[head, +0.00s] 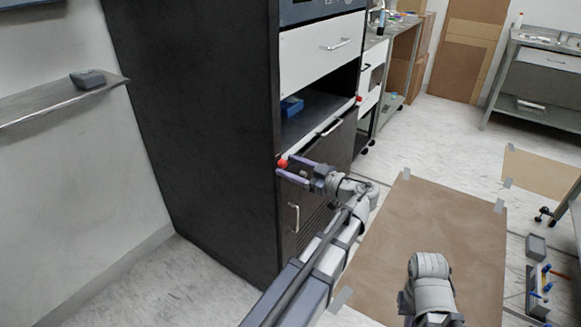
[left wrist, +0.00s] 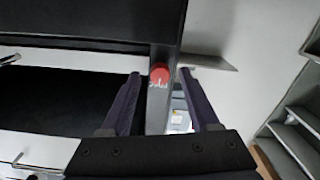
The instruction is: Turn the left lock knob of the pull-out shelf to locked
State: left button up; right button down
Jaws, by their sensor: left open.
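The left lock knob (head: 282,163) is a small red round knob on the near left post of the dark cabinet, at the height of the pull-out shelf (head: 322,112). My left gripper (head: 283,168) is open, with its two purple fingers pointing at the knob, one above and one below it in the head view. A second red knob (head: 358,99) is at the shelf's far end.
A white drawer (head: 320,50) with a handle is above the shelf opening, and a dark door (head: 318,205) is below. A blue object (head: 291,107) lies inside the opening. A wall shelf (head: 60,103) is at the left. Brown mats (head: 430,235) lie on the floor at the right.

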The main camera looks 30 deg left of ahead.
pick_arm(q)
jog(key=shift+a, duration=0.15)
jog(key=shift+c, duration=0.2)
grip_shut()
dwell(0.4)
